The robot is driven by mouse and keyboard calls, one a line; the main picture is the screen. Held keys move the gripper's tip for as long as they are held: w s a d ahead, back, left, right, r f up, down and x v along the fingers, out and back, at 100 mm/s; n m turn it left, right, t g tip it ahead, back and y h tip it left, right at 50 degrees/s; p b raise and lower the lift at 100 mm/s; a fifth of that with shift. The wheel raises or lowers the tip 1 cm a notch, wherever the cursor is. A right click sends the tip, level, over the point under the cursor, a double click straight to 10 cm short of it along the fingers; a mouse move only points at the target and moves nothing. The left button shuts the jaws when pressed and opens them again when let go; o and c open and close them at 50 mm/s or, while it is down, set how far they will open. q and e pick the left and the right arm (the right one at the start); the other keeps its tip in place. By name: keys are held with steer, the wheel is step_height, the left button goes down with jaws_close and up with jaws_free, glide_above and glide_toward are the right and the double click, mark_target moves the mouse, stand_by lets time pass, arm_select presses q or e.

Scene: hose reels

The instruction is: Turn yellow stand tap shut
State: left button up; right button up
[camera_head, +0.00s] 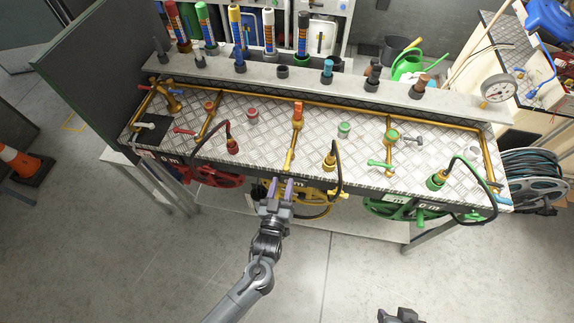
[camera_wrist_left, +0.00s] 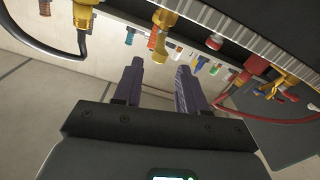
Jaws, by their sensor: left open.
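The yellow stand's brass pipe (camera_head: 291,150) runs down the middle of the metal-plate bench from an orange fitting (camera_head: 297,115) to the front edge. I cannot clearly make out the tap handle at its lower end. The yellow reel (camera_head: 315,198) hangs below the edge, partly behind my gripper. My left gripper (camera_head: 278,187) is open and empty at the front edge, just left of the pipe's lower end. In the left wrist view its fingers (camera_wrist_left: 158,85) are apart, with a yellow fitting (camera_wrist_left: 163,18) ahead. Part of my right gripper (camera_head: 400,315) shows at the bottom edge; its fingers are unclear.
A red lever (camera_head: 184,131) and red reel (camera_head: 215,176) are to the left. A green lever (camera_head: 380,164) and green reel (camera_head: 400,209) are to the right. A black hose loops from a yellow connector (camera_head: 329,161). The floor in front (camera_head: 350,265) is clear.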

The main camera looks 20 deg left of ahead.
mark_target(285, 171)
arm_select(q)
steer(key=w, duration=0.2)
steer(key=w+a, duration=0.1)
steer(key=w, duration=0.5)
steer(key=shift+a, duration=0.25)
jaws_close()
